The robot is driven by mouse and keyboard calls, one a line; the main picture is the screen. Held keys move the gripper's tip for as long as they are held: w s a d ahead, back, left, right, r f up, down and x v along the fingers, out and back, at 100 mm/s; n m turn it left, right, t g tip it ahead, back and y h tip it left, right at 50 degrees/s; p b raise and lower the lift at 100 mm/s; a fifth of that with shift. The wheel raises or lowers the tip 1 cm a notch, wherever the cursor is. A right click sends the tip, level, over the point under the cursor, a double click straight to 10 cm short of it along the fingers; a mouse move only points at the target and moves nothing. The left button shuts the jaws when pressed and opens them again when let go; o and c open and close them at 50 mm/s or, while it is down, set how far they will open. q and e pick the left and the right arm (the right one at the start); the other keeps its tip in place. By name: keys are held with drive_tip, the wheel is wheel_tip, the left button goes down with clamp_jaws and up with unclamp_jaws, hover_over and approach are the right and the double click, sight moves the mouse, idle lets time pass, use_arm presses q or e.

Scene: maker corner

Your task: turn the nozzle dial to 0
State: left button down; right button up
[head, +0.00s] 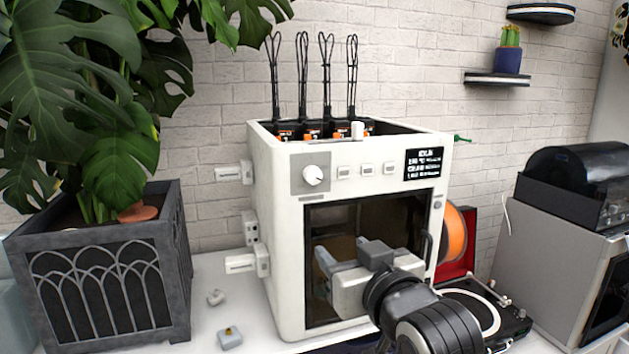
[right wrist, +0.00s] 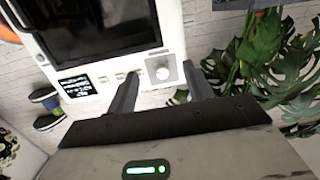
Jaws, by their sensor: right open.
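The nozzle dial (head: 313,175) is a round white knob on a grey square plate at the upper left of the white 3D printer's front (head: 285,230). In the right wrist view the dial (right wrist: 162,73) shows between and beyond my fingertips. My right gripper (head: 335,262) is open and empty in front of the printer's dark window, below and to the right of the dial and apart from it. It also shows in the right wrist view (right wrist: 163,80). The dial's scale and its setting are too small to read. My left gripper is not in view.
Several small buttons (head: 367,170) and a black display (head: 423,164) sit right of the dial. A large potted plant (head: 100,265) stands at left. Small loose parts (head: 230,338) lie on the white table. A turntable (head: 485,312) and an orange spool (head: 456,236) are at right.

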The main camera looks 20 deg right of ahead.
wheel_tip(320, 180, up, 6)
drive_tip(key=t, duration=0.1)
drive_tip(key=p, duration=0.3)
approach(315, 178)
drive_tip(key=shift+m, duration=0.3)
drive_tip(key=w, duration=0.8)
drive_tip(key=shift+w+a, duration=0.2)
drive_tip(key=shift+w, duration=0.05)
drive_tip(key=shift+c, duration=0.2)
drive_tip(key=c, duration=0.9)
